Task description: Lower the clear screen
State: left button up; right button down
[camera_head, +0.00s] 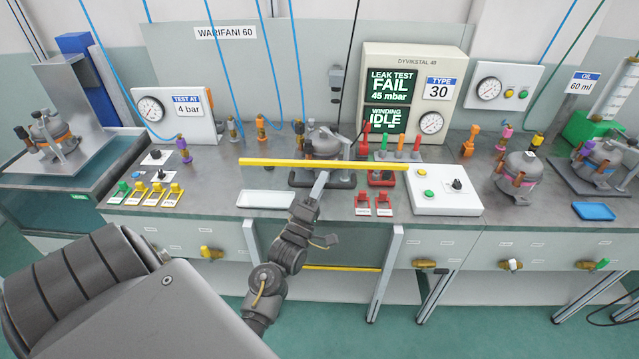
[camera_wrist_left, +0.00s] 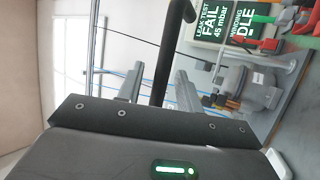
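The clear screen (camera_head: 340,243) shows as a faint see-through pane at the front of the middle bench. A long yellow bar (camera_head: 280,162) lies level above the bench top, and a second yellow strip (camera_head: 343,268) is low down. My left gripper (camera_head: 324,176) reaches up to the middle of the upper yellow bar. In the left wrist view its two grey fingers (camera_wrist_left: 157,88) stand apart, with a dark bar (camera_wrist_left: 168,55) running between them. Gaps show beside this bar; whether it touches is unclear. My right gripper is out of view.
A grey compressor (camera_head: 323,140) stands behind the yellow bar. A white button box (camera_head: 440,190) and red switches (camera_head: 383,203) are to the right, a white tray (camera_head: 265,199) to the left. The tester panel (camera_head: 412,88) reads FAIL. Hoses hang above.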

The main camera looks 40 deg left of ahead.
pick_arm(q)
grip_shut()
